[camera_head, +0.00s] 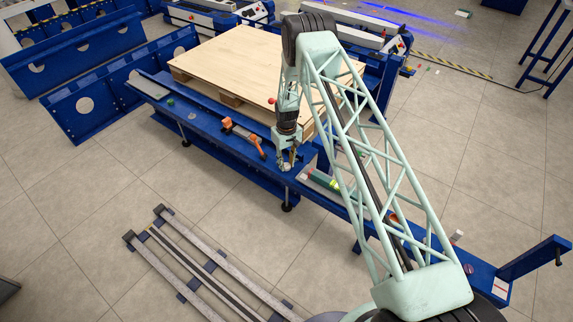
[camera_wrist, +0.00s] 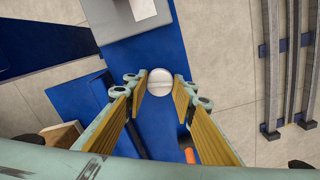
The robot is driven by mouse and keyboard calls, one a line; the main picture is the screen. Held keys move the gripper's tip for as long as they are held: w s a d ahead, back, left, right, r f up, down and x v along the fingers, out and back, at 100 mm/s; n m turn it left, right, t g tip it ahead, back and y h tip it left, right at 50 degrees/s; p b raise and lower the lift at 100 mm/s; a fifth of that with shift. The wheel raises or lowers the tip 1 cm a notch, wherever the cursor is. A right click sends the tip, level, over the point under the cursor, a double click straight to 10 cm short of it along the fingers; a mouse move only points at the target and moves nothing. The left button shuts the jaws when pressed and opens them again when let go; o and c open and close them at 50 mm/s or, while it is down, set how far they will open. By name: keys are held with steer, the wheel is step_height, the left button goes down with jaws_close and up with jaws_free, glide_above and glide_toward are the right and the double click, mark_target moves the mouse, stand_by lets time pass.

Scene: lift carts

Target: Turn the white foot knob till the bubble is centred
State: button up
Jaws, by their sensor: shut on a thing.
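The white foot knob (camera_wrist: 160,82) is a round disc with a line across its face, in the middle of the wrist view. The two yellow-padded fingers of my gripper (camera_wrist: 159,88) are shut on it, one on each side. A green and yellow bar (camera_head: 322,181), perhaps the level, lies on the bench just right of my gripper. Its bubble cannot be read.
A wooden board on a pallet (camera_head: 255,55) stands behind my gripper. An orange-handled tool (camera_head: 243,136) lies on the bench to its left. Grey rails (camera_head: 205,265) lie on the floor in front.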

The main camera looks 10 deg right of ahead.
mark_target(287, 165)
steer(key=o, duration=0.8)
steer(key=shift+o, duration=0.2)
steer(key=shift+r, duration=0.15)
step_height(287, 165, up, 12)
stand_by(0.5)
stand_by(0.5)
